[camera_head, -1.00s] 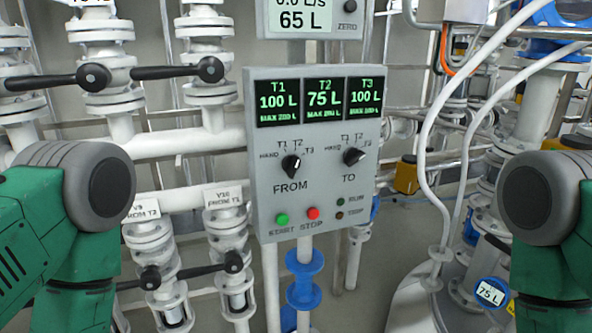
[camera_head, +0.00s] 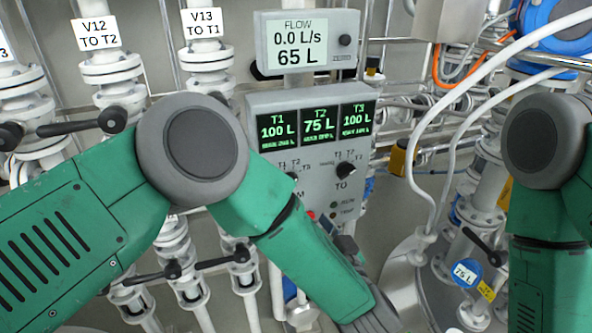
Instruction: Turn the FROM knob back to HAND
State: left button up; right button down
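The grey control panel (camera_head: 364,112) stands in the middle of the head view. The black FROM knob (camera_head: 292,177) shows only in part, at the upper edge of my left arm. The arm hides most of the FROM label and the knob's HAND side, and I cannot read its setting. The black TO knob (camera_head: 345,170) is in clear view to its right. My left arm crosses in front of the panel's lower left. A dark part of my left gripper (camera_head: 345,246) shows behind the forearm, below the panel; its fingers are not clear. My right gripper is out of view.
Displays on the panel read T1 100 L, T2 75 L and T3 100 L. A flow meter (camera_head: 304,27) above reads 0.0 L/s and 65 L. The red stop button (camera_head: 311,214) is partly hidden by my arm. Valves and pipes stand left; white hoses (camera_head: 430,135) hang right.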

pick_arm(q)
jog(key=b, duration=0.2)
send_near(294, 184)
jog(key=x, duration=0.5)
jog(key=b+x, duration=0.1)
jog(key=x, duration=0.2)
jog(key=b+x, duration=0.1)
jog(key=x, duration=0.1)
jog(key=shift+w+f, duration=0.3)
jog(key=shift+a, duration=0.15)
grip_shut()
